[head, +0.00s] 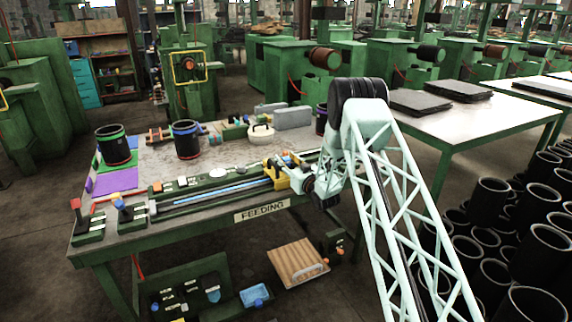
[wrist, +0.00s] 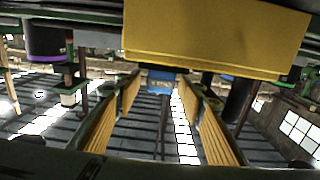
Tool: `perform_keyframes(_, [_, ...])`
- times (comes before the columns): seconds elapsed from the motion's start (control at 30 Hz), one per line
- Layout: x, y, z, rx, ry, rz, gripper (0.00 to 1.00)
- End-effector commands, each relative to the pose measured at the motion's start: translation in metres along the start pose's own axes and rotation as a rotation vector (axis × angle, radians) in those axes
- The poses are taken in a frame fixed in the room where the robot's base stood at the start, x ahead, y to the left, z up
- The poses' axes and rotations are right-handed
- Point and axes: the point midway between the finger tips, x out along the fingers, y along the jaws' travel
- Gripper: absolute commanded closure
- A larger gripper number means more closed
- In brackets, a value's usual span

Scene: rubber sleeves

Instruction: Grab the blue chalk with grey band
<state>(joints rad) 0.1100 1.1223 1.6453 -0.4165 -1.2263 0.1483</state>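My gripper (wrist: 160,97) shows in the wrist view as two ribbed yellow fingers, spread apart with a gap between them. A small blue piece (wrist: 161,82) with pale markings shows at that gap, between and beyond the fingertips. I cannot tell whether it is the blue chalk with grey band. It does not visibly touch either finger. In the head view my gripper (head: 306,187) is low at the front right of the workbench, beside a yellow block (head: 280,173). Its fingertips are too small to make out there. No chalk can be made out clearly in the head view.
The yellow block (wrist: 215,42) fills much of the wrist view's top. The workbench (head: 150,160) carries black sleeves with a green band (head: 114,148) and a blue band (head: 186,142), a white round item (head: 261,134) and a long rail fixture (head: 222,192). Sleeves crowd the floor at right.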

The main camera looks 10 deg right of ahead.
Motion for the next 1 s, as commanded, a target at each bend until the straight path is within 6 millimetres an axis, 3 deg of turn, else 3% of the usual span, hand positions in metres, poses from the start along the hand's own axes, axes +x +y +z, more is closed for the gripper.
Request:
perform_keyframes(0.37, [0.000,0.000,0.000,0.000,0.000,0.000,0.93])
perform_keyframes(0.73, [0.000,0.000,-0.004,0.000,0.001,0.000,0.93])
perform_keyframes(1.0, [0.000,0.000,-0.021,0.000,0.000,0.000,0.93])
